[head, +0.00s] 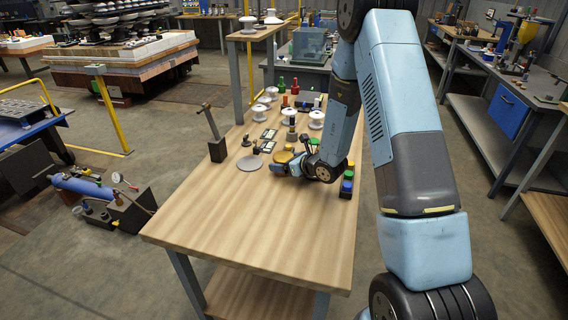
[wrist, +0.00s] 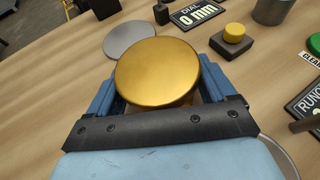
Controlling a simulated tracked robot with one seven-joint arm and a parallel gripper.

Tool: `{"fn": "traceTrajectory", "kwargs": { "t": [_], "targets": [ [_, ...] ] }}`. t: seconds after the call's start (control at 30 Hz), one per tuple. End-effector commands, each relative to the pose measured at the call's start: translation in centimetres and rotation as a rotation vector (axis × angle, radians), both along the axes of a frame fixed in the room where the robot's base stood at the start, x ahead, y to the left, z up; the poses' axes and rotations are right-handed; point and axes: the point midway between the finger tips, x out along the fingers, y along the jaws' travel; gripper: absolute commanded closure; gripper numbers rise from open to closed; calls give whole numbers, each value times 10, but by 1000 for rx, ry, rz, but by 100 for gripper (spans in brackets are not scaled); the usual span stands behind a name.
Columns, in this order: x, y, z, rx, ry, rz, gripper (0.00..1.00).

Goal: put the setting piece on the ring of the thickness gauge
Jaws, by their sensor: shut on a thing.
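The setting piece looks to be the round brass-coloured disc in my gripper, large in the wrist view (wrist: 157,72) and small in the head view (head: 283,157). My gripper (wrist: 155,95) is shut on it, with one blue finger at each side; it also shows low over the bench in the head view (head: 285,166). The disc's underside is hidden. I cannot pick out the gauge's ring for certain. A thin grey curved edge (wrist: 279,156) shows at the lower right of the wrist view, partly hidden by my gripper.
A flat grey disc (wrist: 130,37) lies beyond the brass one. A "DIAL 0 mm" plate (wrist: 198,12), a yellow button on a dark block (wrist: 234,36) and a RUNOUT plate (wrist: 308,98) are near. White insulators (head: 317,119) stand behind. The bench's near half (head: 250,220) is clear.

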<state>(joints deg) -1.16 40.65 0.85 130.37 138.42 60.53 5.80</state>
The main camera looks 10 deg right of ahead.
Motion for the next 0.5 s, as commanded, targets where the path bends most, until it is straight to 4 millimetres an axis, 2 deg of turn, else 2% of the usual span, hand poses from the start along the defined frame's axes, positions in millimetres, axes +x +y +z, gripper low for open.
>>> {"fn": "traceTrajectory", "kwargs": {
  "t": [0.1, 0.13, 0.3, 0.5],
  "targets": [
    [-1, -1, -2, -2, 6, -1, 61],
    [-2, -1, -3, -3, 8, -1, 15],
    [-2, -1, -2, -2, 7, -1, 0],
    [-2, -1, -2, -3, 6, -1, 0]
  ]
}}
